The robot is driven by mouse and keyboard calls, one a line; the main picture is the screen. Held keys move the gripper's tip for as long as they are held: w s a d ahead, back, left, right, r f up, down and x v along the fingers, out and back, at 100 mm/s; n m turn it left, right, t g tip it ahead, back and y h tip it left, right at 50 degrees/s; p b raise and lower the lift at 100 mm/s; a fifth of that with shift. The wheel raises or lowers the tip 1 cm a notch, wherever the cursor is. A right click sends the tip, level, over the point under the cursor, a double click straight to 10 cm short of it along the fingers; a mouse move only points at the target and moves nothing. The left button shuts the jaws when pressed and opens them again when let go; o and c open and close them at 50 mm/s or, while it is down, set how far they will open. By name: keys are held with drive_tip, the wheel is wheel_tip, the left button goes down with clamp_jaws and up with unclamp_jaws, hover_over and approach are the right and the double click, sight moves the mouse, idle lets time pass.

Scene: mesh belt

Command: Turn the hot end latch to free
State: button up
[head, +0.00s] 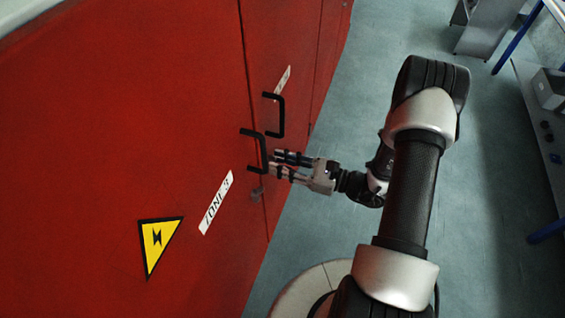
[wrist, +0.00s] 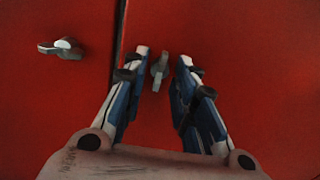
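My gripper (head: 276,162) reaches toward the red cabinet doors from the right in the head view. In the wrist view its two fingers (wrist: 162,66) are open, one on each side of a small grey latch (wrist: 159,72) that stands upright just right of the door seam. I see no clear contact with it. The latch between the fingers is hidden in the head view. No label shows which latch is the hot end.
Two black handles (head: 280,114) (head: 262,150) stick out from the red doors (head: 120,120) close to my gripper. A white zone label (head: 216,203) and a yellow warning triangle (head: 158,243) are on the near door. Grey floor (head: 340,90) lies open to the right.

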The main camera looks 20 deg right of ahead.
drive_tip(key=v, duration=1.2)
drive_tip(key=s+a+r+n+g+h+b, duration=0.1)
drive_tip(key=s+a+r+n+g+h, duration=0.15)
drive_tip(key=a+r+n+g, duration=0.35)
drive_tip(key=s+a+r+n+g+h+b, duration=0.1)
drive_tip(key=s+a+r+n+g, duration=0.35)
drive_tip(key=n, duration=0.25)
drive_tip(key=s+r+n+t+h+b, duration=0.2)
drive_tip(key=s+r+n+t+h, duration=0.2)
drive_tip(key=s+r+n+h, duration=0.3)
drive_tip(key=n+h, duration=0.4)
drive_tip(key=n, duration=0.1)
drive_tip(key=shift+d+r+t, duration=0.35)
drive_tip(key=shift+r, duration=0.05)
